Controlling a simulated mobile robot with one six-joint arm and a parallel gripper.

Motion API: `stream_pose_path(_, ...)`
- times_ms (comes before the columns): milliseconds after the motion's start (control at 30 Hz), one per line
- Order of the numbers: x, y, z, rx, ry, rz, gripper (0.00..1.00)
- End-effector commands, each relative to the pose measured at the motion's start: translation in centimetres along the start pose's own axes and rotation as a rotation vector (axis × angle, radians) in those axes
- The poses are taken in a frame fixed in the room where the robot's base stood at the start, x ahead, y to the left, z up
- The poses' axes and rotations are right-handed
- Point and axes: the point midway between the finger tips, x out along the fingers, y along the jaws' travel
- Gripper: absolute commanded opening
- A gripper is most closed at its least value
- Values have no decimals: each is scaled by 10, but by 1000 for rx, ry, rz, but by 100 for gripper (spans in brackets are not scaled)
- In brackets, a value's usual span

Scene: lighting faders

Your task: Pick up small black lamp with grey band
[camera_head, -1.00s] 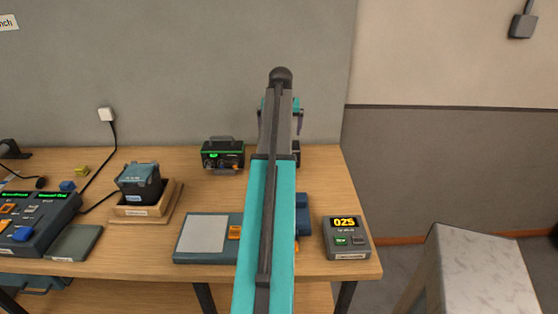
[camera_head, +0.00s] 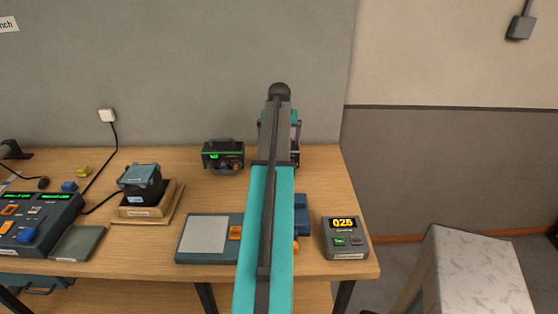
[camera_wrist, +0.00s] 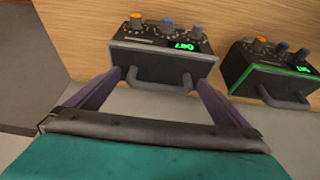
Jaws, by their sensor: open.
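The small black lamp with a grey band (camera_wrist: 160,58) stands at the middle top of the wrist view. It is a dark box with orange, blue and grey knobs, a green display and a grey handle. My gripper (camera_wrist: 160,79) is open, with one finger on each side of the handle. The handle lies between the fingers, and I cannot tell whether they touch it. In the head view my arm hides this lamp and my gripper.
A similar black lamp with a green band (camera_wrist: 275,73) stands close to the right in the wrist view; it also shows in the head view (camera_head: 223,157). The head view shows a grey pad (camera_head: 205,236), a display box (camera_head: 345,238) and a wooden holder (camera_head: 137,212) on the table (camera_head: 200,195).

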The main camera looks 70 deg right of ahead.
Motion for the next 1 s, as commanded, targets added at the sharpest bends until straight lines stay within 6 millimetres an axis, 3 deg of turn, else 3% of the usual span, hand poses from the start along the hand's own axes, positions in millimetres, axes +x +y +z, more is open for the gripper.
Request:
stream_pose_path(367, 0, 0, 0, -1, 0, 0, 100)
stream_pose_path(667, 0, -1, 0, -1, 0, 0, 53)
stream_pose_path(1000, -3, -1, -2, -1, 5, 0, 50)
